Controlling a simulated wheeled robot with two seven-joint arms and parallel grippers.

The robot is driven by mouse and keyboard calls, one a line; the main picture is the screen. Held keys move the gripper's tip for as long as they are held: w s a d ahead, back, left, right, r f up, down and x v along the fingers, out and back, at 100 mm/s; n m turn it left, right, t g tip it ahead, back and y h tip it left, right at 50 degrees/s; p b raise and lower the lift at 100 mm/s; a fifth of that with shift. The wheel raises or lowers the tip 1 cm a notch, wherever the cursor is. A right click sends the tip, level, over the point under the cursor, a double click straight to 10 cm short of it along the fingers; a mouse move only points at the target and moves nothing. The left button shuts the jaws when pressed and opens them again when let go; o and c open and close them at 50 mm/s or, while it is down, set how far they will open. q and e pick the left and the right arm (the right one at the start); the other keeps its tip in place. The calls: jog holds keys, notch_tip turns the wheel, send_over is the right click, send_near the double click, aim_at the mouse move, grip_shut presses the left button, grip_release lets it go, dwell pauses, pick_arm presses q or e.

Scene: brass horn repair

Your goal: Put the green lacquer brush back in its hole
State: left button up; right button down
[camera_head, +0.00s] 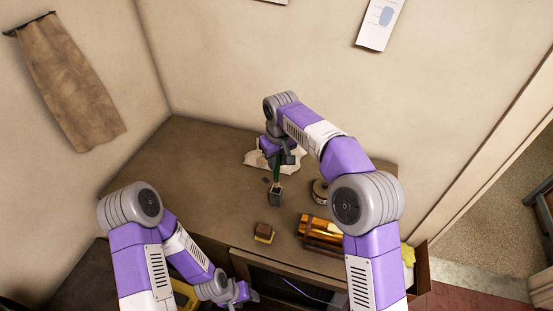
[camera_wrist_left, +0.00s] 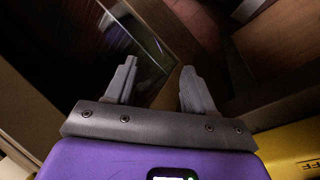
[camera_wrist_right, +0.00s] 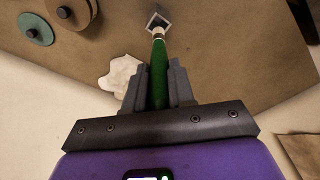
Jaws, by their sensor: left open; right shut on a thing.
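The green lacquer brush (camera_wrist_right: 159,75) is gripped between the fingers of my right gripper (camera_wrist_right: 158,82).
A crumpled white cloth (camera_head: 291,160) lies behind the block on the bench (camera_head: 200,160). The bench's left side is clear. A yellow item (camera_wrist_left: 290,150) is beside my left gripper.

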aim_at(276, 181)
jog(key=shift+p, duration=0.55)
dwell(0.4)
jog(key=shift+f+b, duration=2.65)
jog(key=shift+f, duration=1.6)
jog(key=c, duration=0.9)
grip_release()
jog(key=r, duration=0.7)
jog(key=shift+s+d+r, duration=0.2)
jog(key=shift+s+r, duration=0.1)
jog(key=shift+s, duration=0.1)
